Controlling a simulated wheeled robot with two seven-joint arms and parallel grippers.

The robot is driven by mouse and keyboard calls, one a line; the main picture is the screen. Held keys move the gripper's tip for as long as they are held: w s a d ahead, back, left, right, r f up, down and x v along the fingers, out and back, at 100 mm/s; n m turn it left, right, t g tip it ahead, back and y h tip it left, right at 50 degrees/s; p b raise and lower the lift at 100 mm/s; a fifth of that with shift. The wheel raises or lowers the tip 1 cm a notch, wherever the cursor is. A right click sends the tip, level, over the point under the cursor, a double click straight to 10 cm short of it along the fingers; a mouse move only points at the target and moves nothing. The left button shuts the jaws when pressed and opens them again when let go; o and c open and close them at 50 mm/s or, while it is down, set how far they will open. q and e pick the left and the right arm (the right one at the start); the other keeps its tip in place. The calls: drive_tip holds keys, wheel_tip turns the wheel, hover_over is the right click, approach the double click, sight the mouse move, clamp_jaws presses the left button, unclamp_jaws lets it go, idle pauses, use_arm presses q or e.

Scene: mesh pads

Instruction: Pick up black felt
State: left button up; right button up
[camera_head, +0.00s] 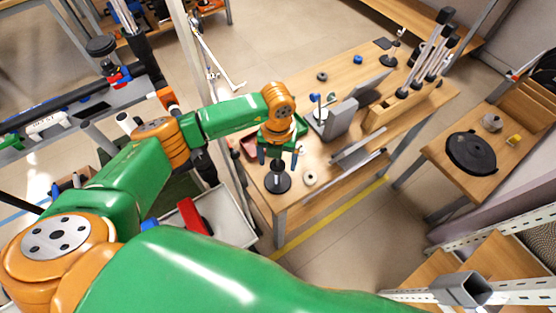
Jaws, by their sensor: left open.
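My left gripper (278,159) reaches in from the left and points down over the near left corner of the wooden table. Its two fingers are apart. A black round disc (278,184) with a dark upright part in its middle lies just below and between the fingertips. I cannot tell whether the fingers touch it. A large black disc (468,155) lies on the side table at the right. I cannot tell from the picture which dark piece is the felt. My right gripper is not in view.
A metal post (190,60) stands left of the table, near my left arm.

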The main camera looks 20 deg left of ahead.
use_arm(q)
drive_tip(key=shift+f, duration=0.3)
drive_tip(key=shift+r, duration=0.1)
clamp_jaws()
